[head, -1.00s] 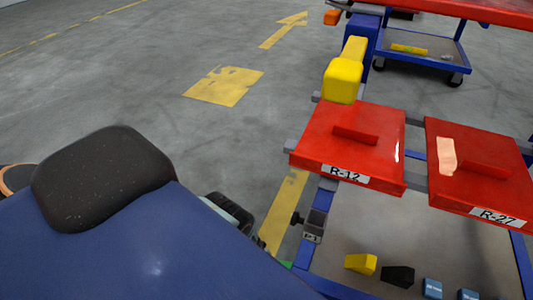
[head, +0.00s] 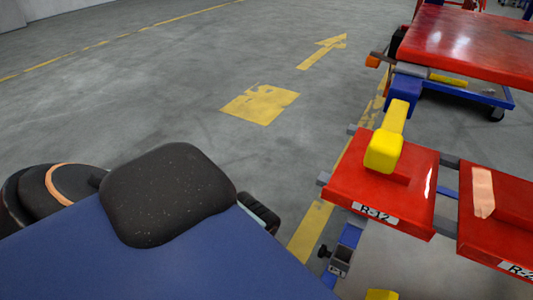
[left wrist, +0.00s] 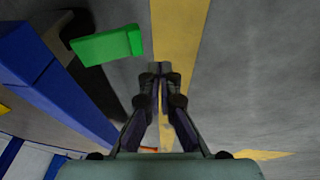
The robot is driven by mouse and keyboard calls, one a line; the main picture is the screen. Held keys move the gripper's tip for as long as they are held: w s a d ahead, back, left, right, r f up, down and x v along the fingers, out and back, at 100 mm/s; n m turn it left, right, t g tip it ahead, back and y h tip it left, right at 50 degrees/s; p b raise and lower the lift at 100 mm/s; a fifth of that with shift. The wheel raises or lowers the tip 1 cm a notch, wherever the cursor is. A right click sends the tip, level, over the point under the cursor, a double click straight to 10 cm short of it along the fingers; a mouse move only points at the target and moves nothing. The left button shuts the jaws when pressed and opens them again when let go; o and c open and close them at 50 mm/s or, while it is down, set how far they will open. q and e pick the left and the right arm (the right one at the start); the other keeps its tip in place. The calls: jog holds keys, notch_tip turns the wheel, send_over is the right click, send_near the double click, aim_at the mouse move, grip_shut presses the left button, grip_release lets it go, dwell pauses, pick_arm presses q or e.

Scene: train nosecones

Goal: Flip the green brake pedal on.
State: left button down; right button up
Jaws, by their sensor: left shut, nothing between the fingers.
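The green brake pedal (left wrist: 107,46) shows in the left wrist view, at the upper left beside a blue beam. My left gripper (left wrist: 160,72) is shut and empty, its fingertips together over the yellow floor line. The pedal is to the left of the fingertips in that view, with a gap between them. The pedal does not show in the head view, where my own left arm covers the lower left and mostly hides the gripper. My right gripper is in neither view.
The blue frame (left wrist: 50,80) runs along the left of the left wrist view. In the head view, red trays marked R-12 (head: 365,185) and R-27 (head: 515,225) and a yellow handle (head: 384,152) stand at right. Open grey floor (head: 150,90) lies at left.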

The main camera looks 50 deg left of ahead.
pick_arm(q)
notch_tip(320, 180, up, 6)
jog(key=s+a+p, duration=0.2)
jog(key=p, duration=0.2)
jog(key=shift+s+a+p, duration=0.2)
jog(key=shift+s+p, duration=0.1)
jog(key=shift+s, duration=0.05)
jog(key=shift+f, duration=0.1)
